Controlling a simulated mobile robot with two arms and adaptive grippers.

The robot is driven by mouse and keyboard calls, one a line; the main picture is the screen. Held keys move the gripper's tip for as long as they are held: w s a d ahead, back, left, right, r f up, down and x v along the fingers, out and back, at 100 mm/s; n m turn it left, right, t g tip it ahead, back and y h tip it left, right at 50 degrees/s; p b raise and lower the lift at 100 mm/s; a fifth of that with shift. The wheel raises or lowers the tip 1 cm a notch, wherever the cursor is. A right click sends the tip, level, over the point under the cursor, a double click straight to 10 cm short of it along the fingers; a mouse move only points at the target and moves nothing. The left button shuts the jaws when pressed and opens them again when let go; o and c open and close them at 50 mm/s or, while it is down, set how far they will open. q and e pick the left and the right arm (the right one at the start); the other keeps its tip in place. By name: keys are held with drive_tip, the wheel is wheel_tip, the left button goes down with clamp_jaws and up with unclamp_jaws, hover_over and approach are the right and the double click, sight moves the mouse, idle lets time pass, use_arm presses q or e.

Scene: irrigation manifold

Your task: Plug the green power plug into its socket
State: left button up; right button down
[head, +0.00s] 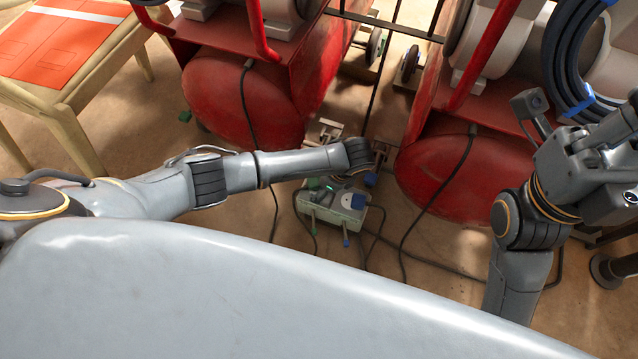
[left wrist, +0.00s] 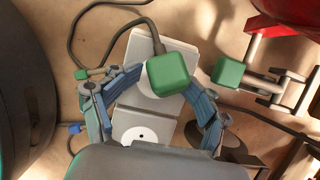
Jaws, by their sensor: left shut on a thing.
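The green plug (left wrist: 168,73) is a rounded cube with a dark cable leaving its top edge in the left wrist view. My left gripper (left wrist: 166,88) is shut on it, a blue finger on each side. The plug covers part of the upper white socket plate (left wrist: 190,55); whether it touches the plate I cannot tell. The lower socket plate (left wrist: 142,120) shows a dark hole and no plug. In the head view, the pale socket box (head: 325,213) is on the floor, partly under my left gripper (head: 362,182). My right arm is at the right; its fingers are unclear.
Red tanks (head: 235,110) and (head: 435,185) stand behind the box. Dark cables (head: 425,225) cross the floor. A green block (left wrist: 228,72) is on a metal holder close to the plug. A wooden chair (head: 60,95) is at the left, and a blue-black hose coil (head: 570,60) at the right.

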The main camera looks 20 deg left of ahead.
use_arm(q)
drive_tip(key=shift+s+d+f, duration=0.2)
drive_tip(key=shift+s+d, duration=0.05)
drive_tip(key=shift+s, duration=0.05)
drive_tip(key=shift+r, duration=0.1)
drive_tip(key=v, duration=1.2)
drive_tip(key=shift+w, duration=0.2)
drive_tip(key=shift+a+r, duration=0.1)
drive_tip(key=shift+a, duration=0.1)
